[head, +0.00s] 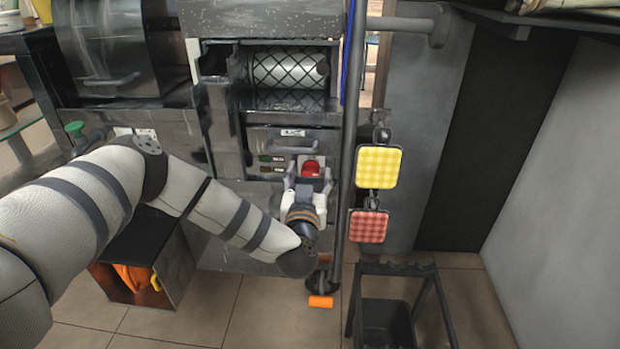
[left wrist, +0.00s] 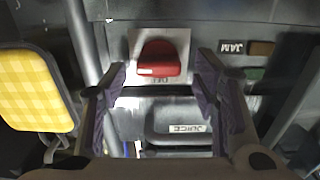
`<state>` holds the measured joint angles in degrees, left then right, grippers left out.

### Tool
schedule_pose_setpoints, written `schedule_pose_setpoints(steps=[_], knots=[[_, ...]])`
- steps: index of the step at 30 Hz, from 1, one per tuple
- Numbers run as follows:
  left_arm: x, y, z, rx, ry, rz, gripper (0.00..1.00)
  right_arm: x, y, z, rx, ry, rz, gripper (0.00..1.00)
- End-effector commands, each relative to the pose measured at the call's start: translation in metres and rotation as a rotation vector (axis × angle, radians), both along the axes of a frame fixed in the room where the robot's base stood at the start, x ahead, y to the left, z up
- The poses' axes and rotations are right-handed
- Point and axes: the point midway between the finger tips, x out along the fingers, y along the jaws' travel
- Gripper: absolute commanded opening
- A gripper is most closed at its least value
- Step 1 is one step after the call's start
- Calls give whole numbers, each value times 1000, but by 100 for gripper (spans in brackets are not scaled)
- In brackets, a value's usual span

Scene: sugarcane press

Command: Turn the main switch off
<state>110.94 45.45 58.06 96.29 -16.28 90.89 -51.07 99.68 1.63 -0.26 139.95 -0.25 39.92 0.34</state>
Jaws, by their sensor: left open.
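The main switch (head: 311,168) is a red knob on a pale plate on the front panel of the press. My left gripper (head: 305,183) is open in front of the panel, just below the switch in the head view. In the left wrist view its two fingers (left wrist: 160,85) stand apart with nothing between them. I cannot tell whether a fingertip touches the panel. My right gripper is in neither view.
A panel marked JUICE (left wrist: 185,130) and a JAM label (left wrist: 232,47) with brown and green buttons sit near the switch. A vertical pipe (head: 350,150) runs right of it, with yellow (head: 379,167) and red (head: 368,226) checked pads beyond. A black stand (head: 400,270) is on the floor.

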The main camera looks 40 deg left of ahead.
Motion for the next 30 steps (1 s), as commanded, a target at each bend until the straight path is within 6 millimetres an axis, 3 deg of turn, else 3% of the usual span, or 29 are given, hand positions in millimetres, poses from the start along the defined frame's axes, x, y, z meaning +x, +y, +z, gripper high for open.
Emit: schedule_pose_setpoints(steps=[3,4,10,20,30], knots=[[0,0,0,0,0,0,55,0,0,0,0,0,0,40],[0,0,0,0,0,0,50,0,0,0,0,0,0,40],[0,0,0,-1,-1,0,7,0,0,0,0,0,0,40],[0,-1,2,-29,-19,-1,7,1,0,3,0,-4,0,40],[0,0,3,-227,-141,-2,7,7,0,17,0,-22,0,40]])
